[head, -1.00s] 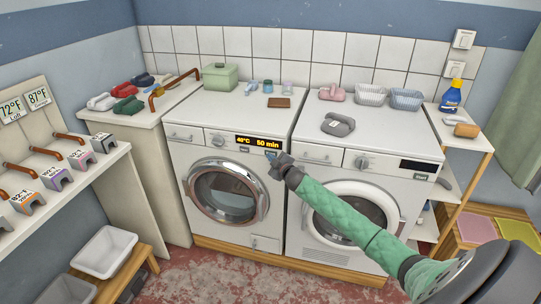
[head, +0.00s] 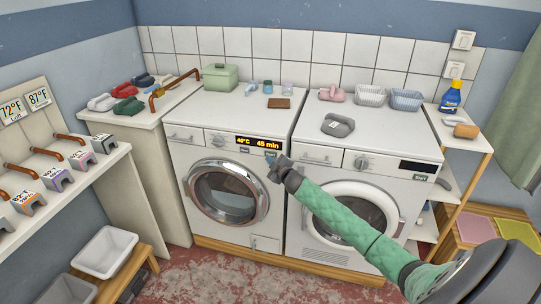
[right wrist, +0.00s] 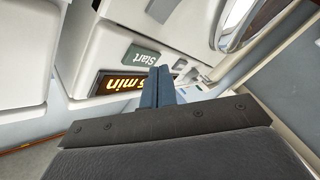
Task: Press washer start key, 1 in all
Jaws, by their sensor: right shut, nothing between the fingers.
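The left washer (head: 215,165) has a lit display (head: 258,143) reading 40°C and 45 min, with small keys below it. In the right wrist view the picture is turned over; the grey-green Start key (right wrist: 142,56) shows beside the lit display (right wrist: 122,83), its label readable. My right gripper (head: 279,168) is shut and empty, in front of the washer's upper right part, just below the keys. In the right wrist view its blue fingertips (right wrist: 158,75) overlap the display's edge near the Start key; I cannot tell whether they touch the panel. My left gripper is not in view.
A second washer (head: 345,172) with a dark display (head: 418,166) stands to the right, partly behind my right arm. A shelf with labelled blocks (head: 57,178) stands at the left.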

